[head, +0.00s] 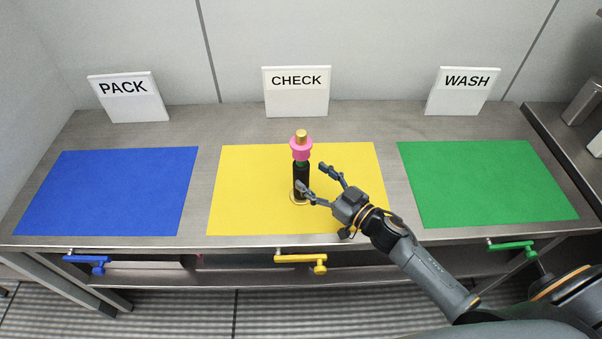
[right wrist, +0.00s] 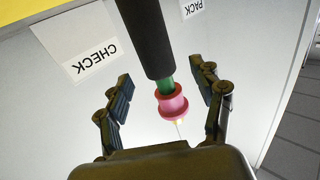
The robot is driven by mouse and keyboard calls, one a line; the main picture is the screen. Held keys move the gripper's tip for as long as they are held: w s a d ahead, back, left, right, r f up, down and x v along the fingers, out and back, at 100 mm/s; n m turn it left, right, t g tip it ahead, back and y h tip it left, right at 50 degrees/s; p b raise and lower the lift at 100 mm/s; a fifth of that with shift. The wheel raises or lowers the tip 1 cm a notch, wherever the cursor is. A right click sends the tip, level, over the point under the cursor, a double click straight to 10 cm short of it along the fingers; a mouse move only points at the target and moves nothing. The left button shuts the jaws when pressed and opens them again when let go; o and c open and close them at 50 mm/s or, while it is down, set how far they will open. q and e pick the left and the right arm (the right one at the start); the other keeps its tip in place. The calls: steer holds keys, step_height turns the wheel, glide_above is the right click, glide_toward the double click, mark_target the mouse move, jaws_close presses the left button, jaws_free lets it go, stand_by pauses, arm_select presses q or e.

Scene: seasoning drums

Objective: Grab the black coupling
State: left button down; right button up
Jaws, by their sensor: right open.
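The black coupling (head: 301,184) is the dark upright cylinder in a stack on the yellow mat (head: 240,190). A green part, a pink spool (head: 301,147) and a gold tip (head: 301,134) sit above it. In the right wrist view the black coupling (right wrist: 147,38) appears upside down, with the pink spool (right wrist: 171,103) below it. My right gripper (head: 311,177) is open, just right of the stack, its lower finger overlapping the coupling's right side in the head view. In the right wrist view the fingers lie either side of the stack; contact is unclear. My left gripper is out of view.
A blue mat (head: 110,190) lies left and a green mat (head: 485,182) right. PACK (head: 128,97), CHECK (head: 296,92) and WASH (head: 463,91) signs stand behind. Blue (head: 88,262), yellow (head: 302,262) and green (head: 512,247) handles line the table's front. The mats are otherwise clear.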

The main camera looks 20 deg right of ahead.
mark_target(307, 171)
steer(key=p+x, duration=0.1)
steer(key=x, duration=0.4)
steer(key=shift+w, duration=0.25)
steer(key=shift+s, duration=0.1)
steer(key=shift+c, duration=1.3)
steer(key=c, duration=1.1)
steer(key=shift+r, duration=0.1)
jaws_close()
